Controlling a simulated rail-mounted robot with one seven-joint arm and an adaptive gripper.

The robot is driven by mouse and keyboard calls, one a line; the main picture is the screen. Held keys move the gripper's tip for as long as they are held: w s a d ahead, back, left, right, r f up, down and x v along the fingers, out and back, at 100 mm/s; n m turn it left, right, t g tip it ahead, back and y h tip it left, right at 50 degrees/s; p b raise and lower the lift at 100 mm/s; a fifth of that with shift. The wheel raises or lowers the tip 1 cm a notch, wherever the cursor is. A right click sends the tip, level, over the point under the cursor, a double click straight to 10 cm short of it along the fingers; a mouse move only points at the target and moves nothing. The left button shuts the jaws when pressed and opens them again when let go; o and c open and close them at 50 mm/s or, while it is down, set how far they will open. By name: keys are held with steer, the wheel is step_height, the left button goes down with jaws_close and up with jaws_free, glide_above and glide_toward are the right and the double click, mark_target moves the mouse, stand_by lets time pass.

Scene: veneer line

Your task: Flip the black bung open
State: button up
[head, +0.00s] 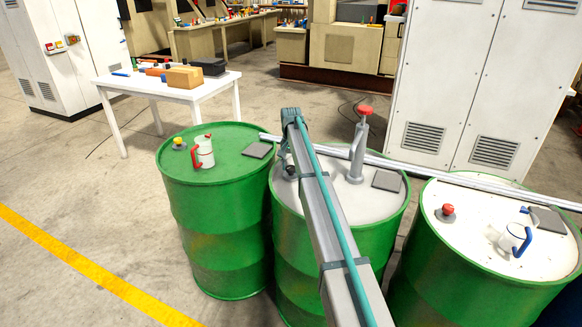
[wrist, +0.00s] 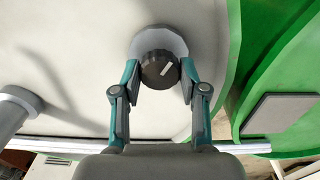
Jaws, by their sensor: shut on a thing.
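The black bung (wrist: 157,68) is a round dark cap with a pale bar mark on its top, set in a light grey collar (wrist: 166,38). It sits on the pale lid (wrist: 75,40) of the middle green drum (head: 341,246). My gripper (wrist: 160,76) is shut on the bung, one finger against each side. In the head view my arm reaches over the middle drum and my gripper (head: 286,165) is low at the left part of its lid. My arm hides most of the bung there.
A grey pump with a red knob (head: 360,144) stands on the same lid, beside a dark pad (head: 386,181). The left drum (head: 213,225) carries a red-and-white jug (head: 204,152). The right drum (head: 480,273) carries a blue-handled mug (head: 514,240).

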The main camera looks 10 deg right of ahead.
mark_target(291, 167)
steer(key=o, duration=1.1)
steer(key=shift+o, duration=0.2)
step_height(291, 167, up, 12)
